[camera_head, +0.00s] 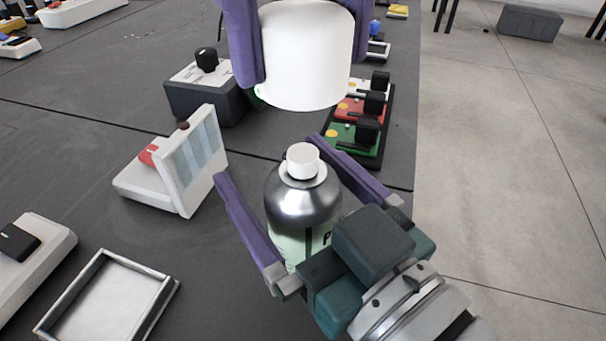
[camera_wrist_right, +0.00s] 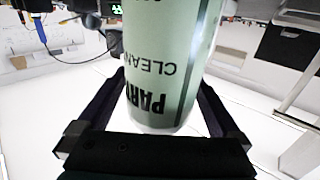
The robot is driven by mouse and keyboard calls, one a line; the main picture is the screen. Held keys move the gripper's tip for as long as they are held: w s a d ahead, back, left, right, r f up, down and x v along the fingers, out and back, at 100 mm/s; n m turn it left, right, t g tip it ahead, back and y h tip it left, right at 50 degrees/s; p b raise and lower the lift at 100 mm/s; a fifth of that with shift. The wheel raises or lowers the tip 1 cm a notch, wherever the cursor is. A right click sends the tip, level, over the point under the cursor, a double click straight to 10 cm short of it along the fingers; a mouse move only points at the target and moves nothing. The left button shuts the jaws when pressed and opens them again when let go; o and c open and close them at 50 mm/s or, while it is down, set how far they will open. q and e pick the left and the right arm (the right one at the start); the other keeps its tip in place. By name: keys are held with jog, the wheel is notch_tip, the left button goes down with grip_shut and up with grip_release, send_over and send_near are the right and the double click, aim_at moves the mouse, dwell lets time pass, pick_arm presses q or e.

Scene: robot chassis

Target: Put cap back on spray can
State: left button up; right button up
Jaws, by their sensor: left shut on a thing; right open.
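The spray can (camera_head: 302,205) stands upright on the dark table, with a silver shoulder, a white nozzle on top and a pale green body. The white cap (camera_head: 306,56) is held in the air above and slightly behind the nozzle, apart from the can. My left gripper (camera_head: 302,42) is shut on the cap, with a purple finger on each side. My right gripper (camera_head: 270,160) is open, with its purple fingers on either side of the can. The right wrist view shows the green can body (camera_wrist_right: 170,65) with dark lettering between the fingers (camera_wrist_right: 160,105).
A white tilted panel device (camera_head: 190,165) stands left of the can. An empty white tray (camera_head: 108,295) lies at the front left. A dark box with a black knob (camera_head: 207,85) and a rack of coloured switches (camera_head: 362,125) are behind. The table's right edge is close.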

grip_shut()
dwell(0.7)
